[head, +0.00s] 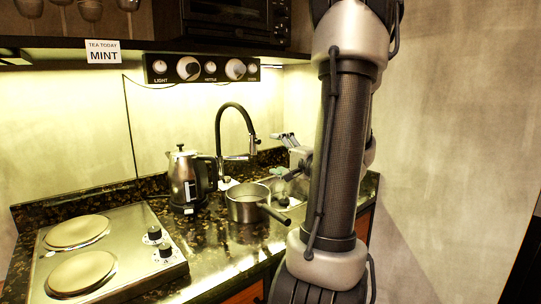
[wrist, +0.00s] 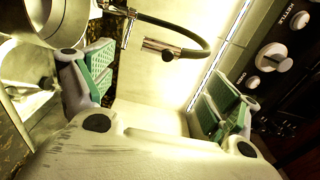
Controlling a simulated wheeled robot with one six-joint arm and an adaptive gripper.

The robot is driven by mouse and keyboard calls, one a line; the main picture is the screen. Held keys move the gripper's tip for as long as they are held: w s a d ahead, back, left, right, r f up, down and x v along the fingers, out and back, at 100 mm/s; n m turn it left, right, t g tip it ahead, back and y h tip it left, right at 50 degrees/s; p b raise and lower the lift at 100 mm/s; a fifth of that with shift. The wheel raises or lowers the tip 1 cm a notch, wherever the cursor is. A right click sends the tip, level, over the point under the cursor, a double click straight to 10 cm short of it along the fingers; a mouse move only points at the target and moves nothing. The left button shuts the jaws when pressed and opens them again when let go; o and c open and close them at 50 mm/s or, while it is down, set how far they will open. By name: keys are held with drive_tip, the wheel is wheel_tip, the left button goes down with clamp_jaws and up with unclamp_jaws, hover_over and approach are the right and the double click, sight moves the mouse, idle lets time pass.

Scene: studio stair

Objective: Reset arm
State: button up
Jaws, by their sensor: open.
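My arm stands upright in front of the right part of the counter in the head view, and it hides part of the sink. My gripper is hidden or not clearly seen there. In the wrist view my gripper (wrist: 155,88) is open, its two green-padded fingers wide apart with nothing between them. Beyond the fingers show the pale wall and the black faucet (wrist: 165,30). A metal pot (wrist: 28,18) is close at the upper left of that view, beside one finger.
The kettle (head: 185,180), the pot (head: 243,205) with its handle pointing right, and the faucet (head: 238,107) stand near the sink (head: 296,212). A two-plate hob (head: 135,235) is at left. A knob panel (head: 205,69) hangs below the shelf. The right wall (head: 450,140) is bare.

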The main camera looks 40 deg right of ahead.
drive_tip(key=s+a+f+n+g+y, duration=0.1)
drive_tip(key=s+a+n+g+y, duration=0.25)
drive_tip(key=a, duration=0.75)
drive_tip(key=s+a+f+n+g+y, duration=0.2)
drive_tip(key=a+n+g+y, duration=0.25)
drive_tip(key=a, duration=0.65)
drive_tip(key=s+a+f+n+g+h, duration=0.25)
drive_tip(key=s+n+g, duration=0.45)
drive_tip(key=s, duration=0.5)
drive_tip(key=d+r+n+t+h, duration=0.1)
drive_tip(key=d+r+n+h, duration=0.2)
drive_tip(key=d+h, duration=0.2)
drive_tip(key=shift+s+d+r, duration=0.15)
drive_tip(key=shift+d+r, duration=0.15)
drive_tip(key=shift+d, duration=0.3)
